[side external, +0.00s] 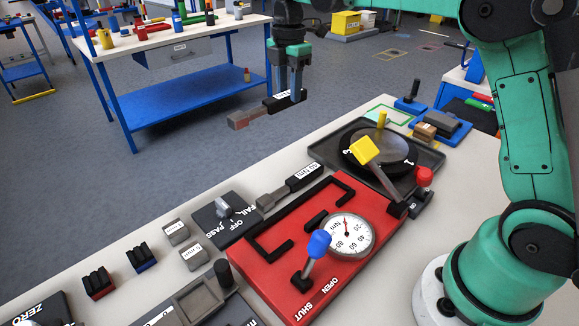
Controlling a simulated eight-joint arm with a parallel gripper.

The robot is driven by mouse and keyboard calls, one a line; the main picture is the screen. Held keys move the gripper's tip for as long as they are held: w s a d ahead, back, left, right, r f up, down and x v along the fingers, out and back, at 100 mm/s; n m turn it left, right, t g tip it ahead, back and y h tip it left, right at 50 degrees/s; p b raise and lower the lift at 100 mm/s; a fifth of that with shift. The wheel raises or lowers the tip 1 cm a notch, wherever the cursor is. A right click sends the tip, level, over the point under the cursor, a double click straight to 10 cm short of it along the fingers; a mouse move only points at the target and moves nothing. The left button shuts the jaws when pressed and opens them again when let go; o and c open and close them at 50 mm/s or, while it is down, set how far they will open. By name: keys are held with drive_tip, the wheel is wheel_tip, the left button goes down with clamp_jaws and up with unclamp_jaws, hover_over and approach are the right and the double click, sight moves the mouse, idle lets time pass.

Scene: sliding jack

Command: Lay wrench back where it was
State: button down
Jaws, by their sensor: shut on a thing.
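My gripper (291,92) is at the upper middle of the view, pointing down. It is shut on a wrench (252,113) with a black handle, a white label and a grey-brown head. The wrench is held in the air, its head pointing left, in front of the floor beyond the bench's far edge in the picture. The held label is too small to read. A second wrench (289,186) with a black handle, a grey head and a label that seems to read 40 Nm lies on the bench, beside the red box (320,235).
The red box has a dial (345,236) and a blue-knobbed lever (314,252). A black turntable (378,148) with a yellow-headed lever (366,152) stands at the right. A switch plate (226,214) and grey blocks (176,232) are at the left. A blue-framed table (180,95) stands behind.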

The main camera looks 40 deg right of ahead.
sight(289, 166)
wheel_tip(289, 166, down, 15)
drive_tip(key=shift+f, duration=0.1)
idle(0.4)
drive_tip(key=c, duration=0.5)
unclamp_jaws()
drive_tip(key=shift+f, duration=0.1)
drive_tip(key=shift+c, duration=0.2)
wheel_tip(289, 166, up, 12)
drive_tip(key=shift+r, duration=0.1)
drive_tip(key=s+a+m+t, duration=0.2)
drive_tip(key=s+m+t, duration=0.1)
drive_tip(key=s+m, duration=0.4)
drive_tip(key=s+a+m+t, duration=0.2)
drive_tip(key=s+m+t, duration=0.2)
drive_tip(key=s+m, duration=0.4)
drive_tip(key=shift+s+a+r+m, duration=0.15)
drive_tip(key=shift+a+r+m, duration=0.15)
drive_tip(key=shift+m, duration=1.2)
